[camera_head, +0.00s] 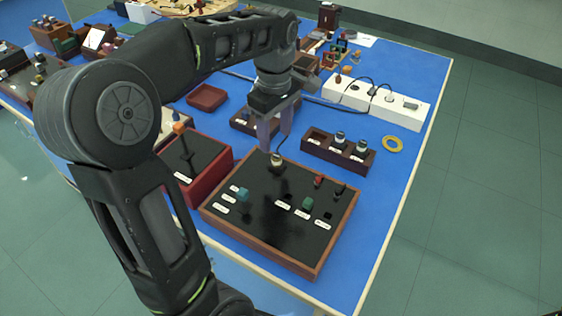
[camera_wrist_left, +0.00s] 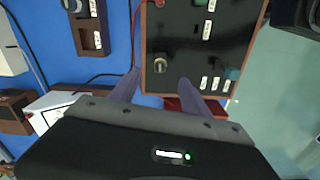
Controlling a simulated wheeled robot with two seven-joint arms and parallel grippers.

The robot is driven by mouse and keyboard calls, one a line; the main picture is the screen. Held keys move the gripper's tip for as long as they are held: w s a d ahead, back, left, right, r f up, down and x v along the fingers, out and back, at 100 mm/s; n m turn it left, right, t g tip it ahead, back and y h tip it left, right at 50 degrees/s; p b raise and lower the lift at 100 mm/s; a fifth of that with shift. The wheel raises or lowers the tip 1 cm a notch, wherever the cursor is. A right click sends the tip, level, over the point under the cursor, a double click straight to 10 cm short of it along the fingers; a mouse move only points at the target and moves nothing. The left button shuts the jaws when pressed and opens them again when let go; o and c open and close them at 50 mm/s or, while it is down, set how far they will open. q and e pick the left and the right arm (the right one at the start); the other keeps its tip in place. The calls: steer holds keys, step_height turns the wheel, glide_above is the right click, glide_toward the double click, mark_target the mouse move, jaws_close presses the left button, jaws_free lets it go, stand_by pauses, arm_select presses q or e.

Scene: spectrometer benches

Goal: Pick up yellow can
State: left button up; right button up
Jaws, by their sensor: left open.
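A small can with a pale yellowish body and dark parts, seemingly the yellow can (camera_head: 277,160), stands on the black top of a wood-framed panel (camera_head: 322,235), near its back edge. It also shows in the left wrist view (camera_wrist_left: 160,63), just beyond and between the fingertips. My left gripper (camera_head: 274,138) is open and points down, above and slightly behind the can in the head view. Its two fingers (camera_wrist_left: 158,80) are apart with nothing between them that I can see. My right gripper is in neither view.
The panel carries coloured knobs and white labels. A wooden holder (camera_head: 313,146) with small jars, a yellow ring (camera_head: 392,144) and a white power strip (camera_head: 408,115) lie to the right and behind. A red box (camera_head: 187,188) stands left of the panel. Cables cross the blue bench.

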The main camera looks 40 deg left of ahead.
mark_target(276, 156)
arm_select(q)
steer(key=shift+f, duration=1.35)
steer(key=shift+f, duration=2.65)
jaws_close()
